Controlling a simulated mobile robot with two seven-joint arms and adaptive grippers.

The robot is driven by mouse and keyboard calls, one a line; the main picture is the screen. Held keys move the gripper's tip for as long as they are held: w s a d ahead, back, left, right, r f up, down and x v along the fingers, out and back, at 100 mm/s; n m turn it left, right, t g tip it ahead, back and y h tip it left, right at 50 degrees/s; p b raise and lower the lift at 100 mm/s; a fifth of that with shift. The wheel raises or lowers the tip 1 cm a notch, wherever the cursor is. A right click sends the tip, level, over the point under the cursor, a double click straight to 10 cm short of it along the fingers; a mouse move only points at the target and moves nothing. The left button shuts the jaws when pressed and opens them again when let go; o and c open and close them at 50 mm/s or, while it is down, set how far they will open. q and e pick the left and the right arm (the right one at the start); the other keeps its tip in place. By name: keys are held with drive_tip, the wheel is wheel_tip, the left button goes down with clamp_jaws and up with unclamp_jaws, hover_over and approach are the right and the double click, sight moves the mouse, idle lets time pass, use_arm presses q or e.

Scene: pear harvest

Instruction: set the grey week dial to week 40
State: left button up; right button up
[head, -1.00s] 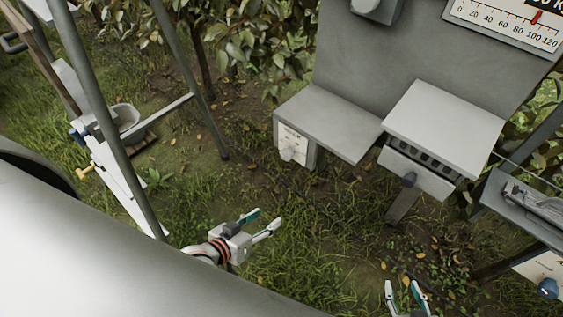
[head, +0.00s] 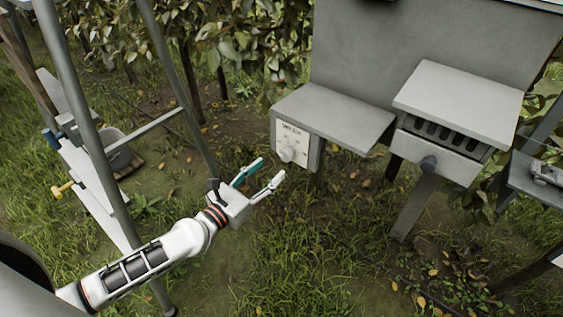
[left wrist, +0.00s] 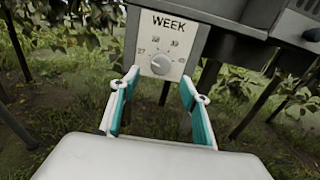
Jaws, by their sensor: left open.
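The grey week dial (head: 288,154) is a round knob on a white plate at the front of a grey box. In the left wrist view the dial (left wrist: 160,64) sits below the word WEEK, with small numbers in an arc around it. My left gripper (head: 271,168) is open and empty, short of the dial. In the left wrist view its teal-padded fingers (left wrist: 160,82) spread either side of the dial, apart from it. My right gripper is not in view.
A slotted grey box with a dark knob (head: 429,163) stands right of the week dial box (head: 335,118). Grey poles and a white beam (head: 92,178) stand at left. A grey shelf edge is at far right. Open grass lies below the dial.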

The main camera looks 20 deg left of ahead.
sight(284, 157)
use_arm(q)
drive_tip(key=x, duration=0.7)
drive_tip(key=c, duration=1.1)
